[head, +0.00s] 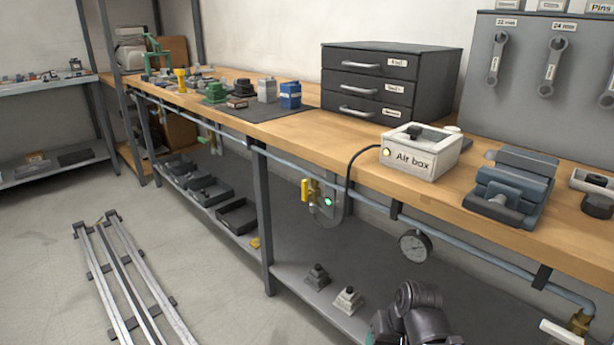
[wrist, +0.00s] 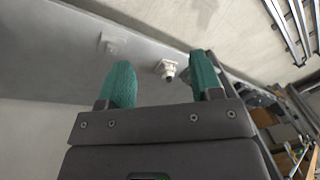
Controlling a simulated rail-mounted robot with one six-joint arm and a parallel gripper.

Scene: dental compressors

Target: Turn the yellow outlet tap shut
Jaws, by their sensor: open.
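The yellow tap (head: 306,190) is on the blue pipe under the bench, in the middle of the head view. Its yellow handle looks upright, across the run of the pipe. A lit green lamp (head: 328,202) sits just right of it on a grey rounded plate. The tap is not seen in the wrist view. My gripper, with two green fingers, is open and empty in the wrist view (wrist: 162,62). In the head view my arm is at the bottom edge, below and right of the tap and well apart from it; the fingers are mostly hidden there.
The blue pipe (head: 460,245) runs along the bench front, with a gauge (head: 414,246) on it. Two small pedestals (head: 317,277) (head: 348,300) stand on the lower shelf. A black cable hangs from the air box (head: 420,151). Dark trays (head: 237,216) lie left of the bench leg.

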